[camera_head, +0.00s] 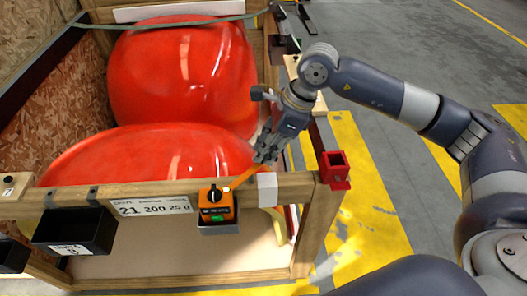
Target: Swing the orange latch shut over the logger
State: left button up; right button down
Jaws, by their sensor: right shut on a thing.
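The logger (217,206) is an orange box with a black dial and a small green patch. It sits in a grey holder (220,228) on the front wooden rail of the crate. The orange latch (241,179) is a thin bar that slants up and right from the logger's top right corner. It stands off to the side and does not lie across the logger's face. My right gripper (264,160) is shut on the latch's upper end, above the rail. My left gripper is not in view.
Two big red nosecones (185,75) lie in the wooden crate behind the rail. A black bin (76,232) hangs at the left of the rail, next to a white label (152,206). A red bracket (335,170) caps the right corner post. A white block (267,187) sits on the rail.

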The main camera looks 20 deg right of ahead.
jog(key=shift+s+m+b, duration=0.15)
jog(key=shift+m+b, duration=0.15)
jog(key=shift+m, duration=0.2)
jog(key=shift+r, duration=0.1)
jog(key=c, duration=1.4)
grip_release()
jog(key=shift+s, duration=0.1)
jog(key=shift+d, duration=0.1)
jog(key=v, duration=1.2)
jog(key=shift+s, duration=0.25)
